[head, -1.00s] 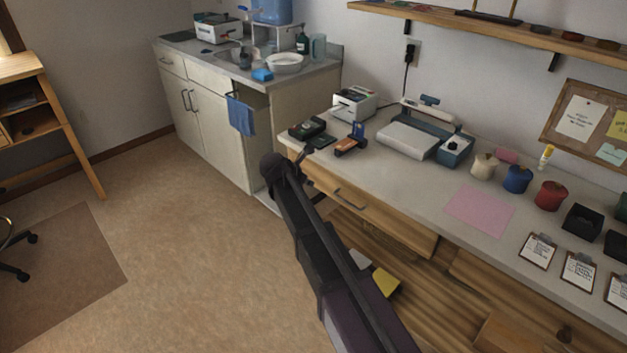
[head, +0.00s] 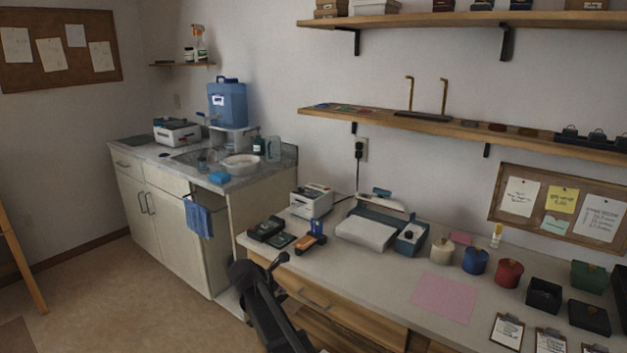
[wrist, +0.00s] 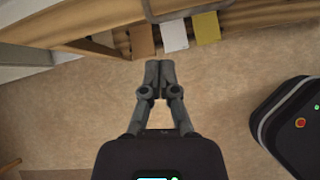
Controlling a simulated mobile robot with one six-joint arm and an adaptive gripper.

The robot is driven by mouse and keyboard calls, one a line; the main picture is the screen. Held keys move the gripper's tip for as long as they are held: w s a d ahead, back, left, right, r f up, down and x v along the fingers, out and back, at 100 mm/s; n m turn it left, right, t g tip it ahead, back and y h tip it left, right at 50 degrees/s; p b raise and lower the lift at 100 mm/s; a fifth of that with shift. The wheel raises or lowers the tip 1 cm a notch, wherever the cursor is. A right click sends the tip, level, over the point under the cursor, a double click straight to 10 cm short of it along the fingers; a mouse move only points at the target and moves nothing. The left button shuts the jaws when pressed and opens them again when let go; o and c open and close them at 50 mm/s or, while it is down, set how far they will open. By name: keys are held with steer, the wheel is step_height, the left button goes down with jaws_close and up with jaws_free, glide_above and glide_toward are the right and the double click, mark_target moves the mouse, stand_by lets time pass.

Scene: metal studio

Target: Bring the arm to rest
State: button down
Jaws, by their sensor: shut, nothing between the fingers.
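My gripper shows in the wrist view (wrist: 159,80), with its two fingers together and nothing between them. It points down over the tan floor (wrist: 225,100), beside the wooden front of the workbench. In the head view my dark arm rises from the bottom edge in front of the workbench (head: 385,268). The fingertips cannot be made out in the head view.
The workbench carries a white label printer (head: 311,201), a paper trimmer (head: 367,233), coloured pots and clipboards. A sink counter (head: 165,200) stands at the left. Shelves hang on the wall above. Open floor (head: 95,285) lies at lower left.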

steer(key=s+d+f+m+g+y, duration=0.1)
steer(key=s+d+f+m+g, duration=0.1)
steer(key=s+d+m, duration=0.55)
steer(key=s+d+f+m+g+y, duration=0.15)
steer(key=d+m, duration=0.35)
steer(key=d, duration=0.5)
steer(key=s+d+m+g+y, duration=0.3)
steer(key=s+d+m, duration=0.8)
steer(key=s+m, duration=0.35)
step_height(320, 180, up, 18)
steer(key=p, duration=1.8)
steer(key=shift+a+f+p, duration=0.2)
steer(key=shift+f+p, duration=0.05)
steer(key=shift+p, duration=0.05)
